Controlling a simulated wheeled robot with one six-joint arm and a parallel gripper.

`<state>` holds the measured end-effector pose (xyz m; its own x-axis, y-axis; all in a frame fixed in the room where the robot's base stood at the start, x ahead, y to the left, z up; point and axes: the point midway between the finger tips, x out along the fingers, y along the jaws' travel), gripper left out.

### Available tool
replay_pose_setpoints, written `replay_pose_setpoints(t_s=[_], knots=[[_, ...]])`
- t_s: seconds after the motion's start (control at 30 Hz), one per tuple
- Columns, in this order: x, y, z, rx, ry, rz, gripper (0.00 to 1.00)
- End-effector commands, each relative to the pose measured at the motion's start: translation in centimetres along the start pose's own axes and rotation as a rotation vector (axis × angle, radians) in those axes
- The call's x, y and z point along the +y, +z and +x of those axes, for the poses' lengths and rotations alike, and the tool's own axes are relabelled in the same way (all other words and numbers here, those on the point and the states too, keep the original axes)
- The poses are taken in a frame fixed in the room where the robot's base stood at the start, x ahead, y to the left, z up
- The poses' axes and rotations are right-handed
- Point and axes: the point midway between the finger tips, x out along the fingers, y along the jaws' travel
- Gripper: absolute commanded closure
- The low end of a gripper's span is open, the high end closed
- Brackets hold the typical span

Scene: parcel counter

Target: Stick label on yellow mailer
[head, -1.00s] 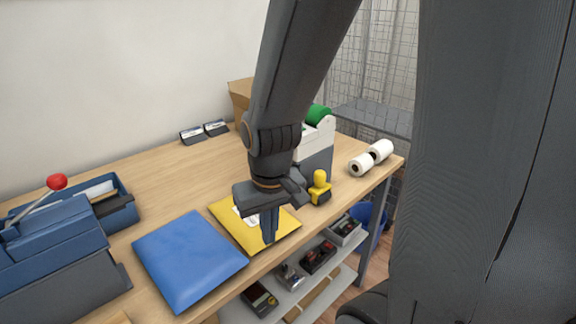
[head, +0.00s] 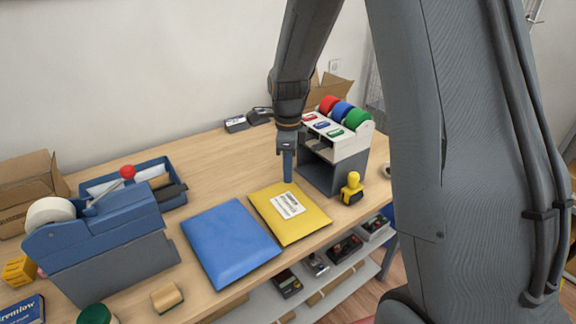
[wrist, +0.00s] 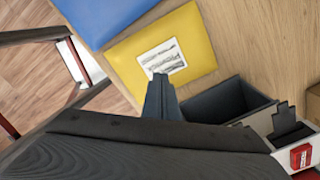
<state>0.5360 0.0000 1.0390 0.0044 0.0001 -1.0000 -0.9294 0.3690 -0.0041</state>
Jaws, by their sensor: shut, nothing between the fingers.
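The yellow mailer (head: 306,222) lies flat on the table, right of a blue mailer (head: 229,243).
A label dispenser with red, blue and green rolls (head: 343,130) stands close right of my gripper. A yellow-handled stamp (head: 351,188) sits near the front edge. A blue tape machine (head: 100,235) and a tray (head: 172,183) are left.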

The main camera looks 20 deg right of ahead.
Motion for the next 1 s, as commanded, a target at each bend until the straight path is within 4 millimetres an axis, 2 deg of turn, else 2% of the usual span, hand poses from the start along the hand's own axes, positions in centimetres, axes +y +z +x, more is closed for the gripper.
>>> replay_pose_setpoints(t_s=[0.1,0.27,0.73,1.0], knots=[[-0.5,0.2,0.0,0.002,0.004,0.075,1.0],[-0.7,0.3,0.8,0.002,0.005,0.097,1.0],[-0.6,0.2,6.5,0.003,0.005,0.094,1.0],[-0.6,0.2,7.0,0.002,0.004,0.093,1.0]])
